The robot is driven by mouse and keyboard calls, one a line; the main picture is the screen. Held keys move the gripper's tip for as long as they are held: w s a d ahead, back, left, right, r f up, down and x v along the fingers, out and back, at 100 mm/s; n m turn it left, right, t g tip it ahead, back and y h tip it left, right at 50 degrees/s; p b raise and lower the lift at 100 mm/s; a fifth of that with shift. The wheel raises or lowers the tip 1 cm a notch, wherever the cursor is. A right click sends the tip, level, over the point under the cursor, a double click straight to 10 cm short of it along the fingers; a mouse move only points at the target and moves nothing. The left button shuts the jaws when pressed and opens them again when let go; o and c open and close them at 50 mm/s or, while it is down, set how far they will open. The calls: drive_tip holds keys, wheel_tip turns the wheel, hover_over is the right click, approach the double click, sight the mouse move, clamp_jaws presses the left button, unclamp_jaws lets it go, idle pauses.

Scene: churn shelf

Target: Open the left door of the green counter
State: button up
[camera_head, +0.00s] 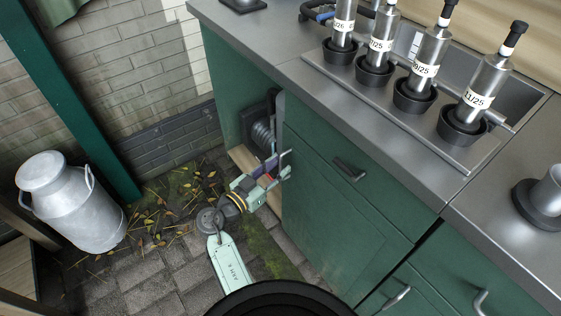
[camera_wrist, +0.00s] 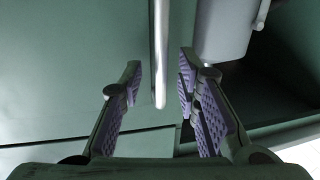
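The green counter (camera_head: 345,205) fills the middle and right of the head view. Near its left end is a dark opening with a ribbed grey container (camera_head: 262,135) inside. My gripper (camera_head: 278,173) is low in front of the counter, beside this opening. In the wrist view, my gripper (camera_wrist: 158,85) is open, with a finger on each side of a vertical metal handle (camera_wrist: 160,50). The fingers appear apart from the handle. A green panel (camera_wrist: 70,60) lies behind and left of it. How far the door stands open is hard to tell.
The grey countertop (camera_head: 300,75) holds several labelled metal cylinders (camera_head: 428,60) in dark cups. A milk churn (camera_head: 70,200) stands on the paving by the brick wall (camera_head: 140,70). Leaf-strewn floor between the churn and my arm is free. A grey bucket (camera_wrist: 225,30) shows beyond the handle.

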drive_tip(key=shift+x, duration=0.9)
drive_tip(key=shift+c, duration=0.2)
clamp_jaws()
